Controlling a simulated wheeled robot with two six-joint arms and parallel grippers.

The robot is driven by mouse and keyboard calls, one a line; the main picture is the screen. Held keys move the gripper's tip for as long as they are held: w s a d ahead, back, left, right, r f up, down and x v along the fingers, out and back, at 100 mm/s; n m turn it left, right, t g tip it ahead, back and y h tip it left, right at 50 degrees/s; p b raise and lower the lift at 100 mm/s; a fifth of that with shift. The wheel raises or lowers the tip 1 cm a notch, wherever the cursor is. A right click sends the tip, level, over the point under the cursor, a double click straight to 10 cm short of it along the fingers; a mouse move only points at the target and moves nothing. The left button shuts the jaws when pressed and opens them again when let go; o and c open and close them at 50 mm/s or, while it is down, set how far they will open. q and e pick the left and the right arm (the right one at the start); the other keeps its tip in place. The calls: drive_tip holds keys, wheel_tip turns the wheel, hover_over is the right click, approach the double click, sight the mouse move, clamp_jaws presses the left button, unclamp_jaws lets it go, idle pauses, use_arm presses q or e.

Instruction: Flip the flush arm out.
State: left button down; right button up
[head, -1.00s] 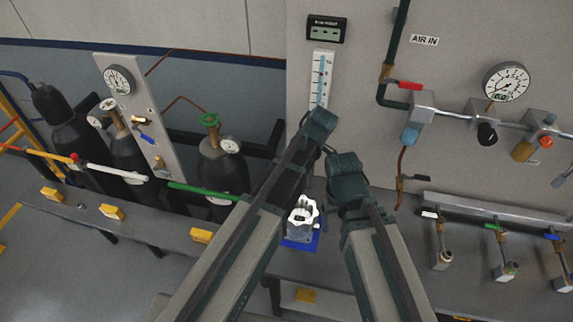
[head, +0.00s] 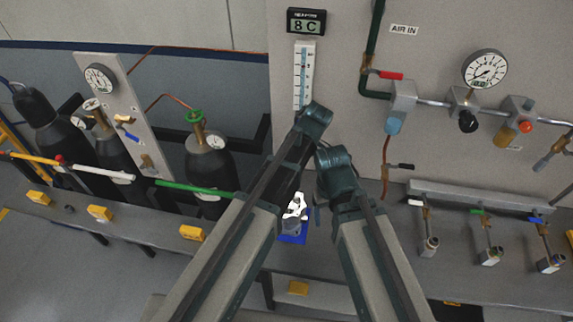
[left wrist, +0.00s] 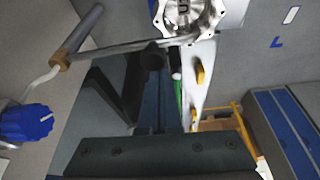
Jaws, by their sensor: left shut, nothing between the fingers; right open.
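A pale machined housing (head: 294,208) sits on a blue pad (head: 291,239) on the bench, partly covered by my left arm. In the left wrist view the housing (left wrist: 187,14) is at the top, cut by the frame edge. A thin grey bar (left wrist: 115,49) runs from a brass fitting (left wrist: 61,61) to just below it; I cannot tell whether it is the flush arm. My left gripper (left wrist: 153,57) is dark and shut, with nothing seen between its fingers. My right gripper (head: 314,205) is open beside the housing; its fingers are small and partly hidden.
A blue knob (left wrist: 27,122) is at the left of the wrist view. Gas cylinders (head: 212,165) stand at the left. A pipe with a red lever (head: 390,75) and a gauge (head: 485,69) are on the wall. Several small valves (head: 429,247) stand on the bench at the right.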

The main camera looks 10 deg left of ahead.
use_arm(q)
drive_tip(key=a+r+p, duration=0.1)
drive_tip(key=a, duration=0.3)
drive_tip(key=p+v, duration=0.9)
drive_tip(key=shift+w+d+r, duration=0.15)
drive_tip(key=shift+d+r, duration=0.05)
drive_tip(key=shift+r, duration=0.05)
